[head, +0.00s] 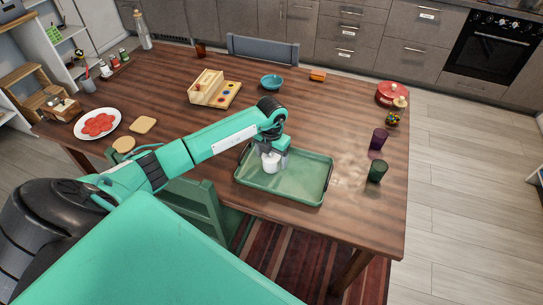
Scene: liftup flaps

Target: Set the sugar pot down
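A small white pot (270,163), which I take as the sugar pot, is at the left part of a green tray (300,182) on the wooden table. My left gripper (275,155) is right at the pot, pointing down, with its fingers around or beside it. The gripper and arm hide part of the pot. I cannot tell whether the pot rests on the tray or hangs just above it, nor whether the fingers are closed on it. My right gripper is not in view.
The tray's right half is clear. Right of it stand a purple cup (379,139) and a dark green cup (377,171). Behind are a teal bowl (271,82) and a wooden game box (212,90). A white plate (97,124) lies at the left. A green chair (196,205) stands in front.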

